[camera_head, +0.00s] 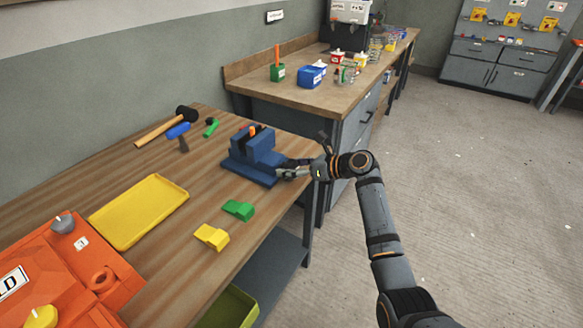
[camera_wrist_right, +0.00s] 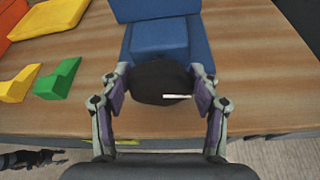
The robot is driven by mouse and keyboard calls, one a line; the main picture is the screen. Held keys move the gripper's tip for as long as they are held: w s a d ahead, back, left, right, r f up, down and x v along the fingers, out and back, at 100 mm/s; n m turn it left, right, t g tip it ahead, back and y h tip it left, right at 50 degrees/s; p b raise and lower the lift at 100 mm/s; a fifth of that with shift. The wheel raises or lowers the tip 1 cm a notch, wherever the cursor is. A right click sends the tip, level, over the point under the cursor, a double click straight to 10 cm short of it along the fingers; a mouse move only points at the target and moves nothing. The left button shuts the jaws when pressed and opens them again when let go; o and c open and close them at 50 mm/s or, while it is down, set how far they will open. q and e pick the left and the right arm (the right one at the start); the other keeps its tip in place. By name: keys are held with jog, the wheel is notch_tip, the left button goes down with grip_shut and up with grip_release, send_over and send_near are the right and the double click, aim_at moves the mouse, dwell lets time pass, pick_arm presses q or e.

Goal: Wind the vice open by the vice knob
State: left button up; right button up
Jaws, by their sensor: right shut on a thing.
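The blue vice (camera_head: 255,155) stands near the right end of the wooden workbench, with a small orange thing (camera_head: 253,130) showing at the top of its jaws. My right gripper (camera_head: 283,173) reaches in from the right at the vice's front end. In the wrist view the dark round vice knob (camera_wrist_right: 160,82), with a white mark on it, sits between the two fingers of my right gripper (camera_wrist_right: 161,92), which are shut on it. A dark gripper-like part (camera_wrist_right: 32,158), probably my left gripper, shows small at the lower left of the wrist view; its fingers are unclear.
A green block (camera_head: 239,210), a yellow block (camera_head: 211,237) and a yellow tray (camera_head: 140,212) lie left of the vice. A hammer (camera_head: 165,127) and other tools lie behind. An orange mould (camera_head: 75,265) fills the near left. The bench edge is close to my right gripper.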

jog(key=shift+r+p, duration=0.2)
jog(key=shift+p, duration=0.45)
jog(key=n+t+h+p, duration=0.1)
jog(key=n+p, duration=0.1)
jog(key=p, duration=0.2)
jog(key=shift+s+a+r, duration=0.1)
jog(key=shift+s, duration=0.05)
jog(key=shift+f+n+t+p, duration=0.2)
jog(key=shift+n+t+p, duration=0.3)
jog(key=shift+n+p, duration=0.35)
jog(key=shift+s+a+f+n+t+h+p, duration=0.1)
jog(key=shift+n+t+h+p, duration=0.2)
jog(key=shift+n+h+p, duration=0.15)
jog(key=o, duration=1.2)
jog(key=shift+c, duration=0.2)
